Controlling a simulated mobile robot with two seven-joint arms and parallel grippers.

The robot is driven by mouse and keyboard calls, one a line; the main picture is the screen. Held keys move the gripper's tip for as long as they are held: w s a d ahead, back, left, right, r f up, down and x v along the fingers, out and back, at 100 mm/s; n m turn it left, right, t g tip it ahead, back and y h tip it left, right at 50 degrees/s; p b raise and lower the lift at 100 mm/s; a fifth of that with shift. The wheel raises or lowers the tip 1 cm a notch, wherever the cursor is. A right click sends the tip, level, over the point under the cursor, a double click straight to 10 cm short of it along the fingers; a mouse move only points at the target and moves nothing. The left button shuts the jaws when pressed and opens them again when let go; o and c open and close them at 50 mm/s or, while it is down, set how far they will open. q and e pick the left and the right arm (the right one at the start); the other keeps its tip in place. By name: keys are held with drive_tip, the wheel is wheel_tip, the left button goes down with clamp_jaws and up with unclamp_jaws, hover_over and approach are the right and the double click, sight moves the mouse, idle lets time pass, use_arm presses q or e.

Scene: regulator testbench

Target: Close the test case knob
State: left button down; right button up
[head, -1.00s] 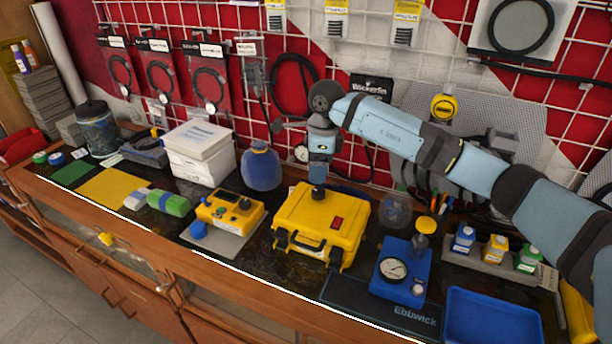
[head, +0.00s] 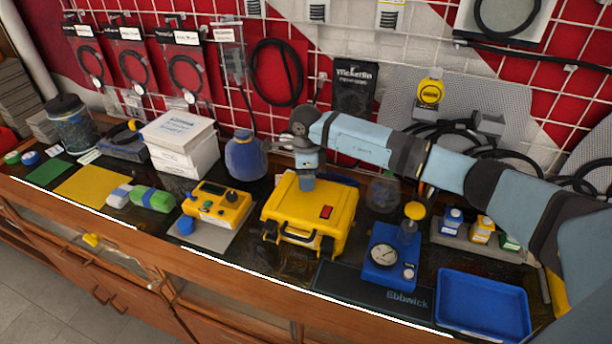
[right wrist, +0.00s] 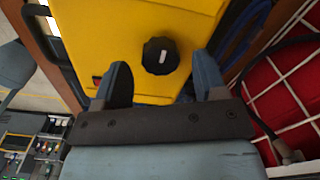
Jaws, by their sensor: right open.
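The yellow test case (head: 283,210) stands shut on the bench, with a red label on its lid. Its round black knob (right wrist: 160,56) shows in the right wrist view on the yellow lid, with a white mark running roughly up and down the picture. My right gripper (right wrist: 161,72) is open, one finger on each side of the knob, with visible gaps to both sides. Whether the fingers reach down around it I cannot tell. In the head view my right gripper (head: 307,182) is just over the lid and hides the knob. My left gripper is out of view.
A yellow tester (head: 217,205) stands left of the case and a blue gauge unit (head: 385,262) right of it. Behind are white boxes (head: 180,145) and a blue flask (head: 245,158). An empty blue tray (head: 485,305) lies at the front right.

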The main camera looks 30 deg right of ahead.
drive_tip(key=shift+f, duration=0.75)
drive_tip(key=c, duration=0.9)
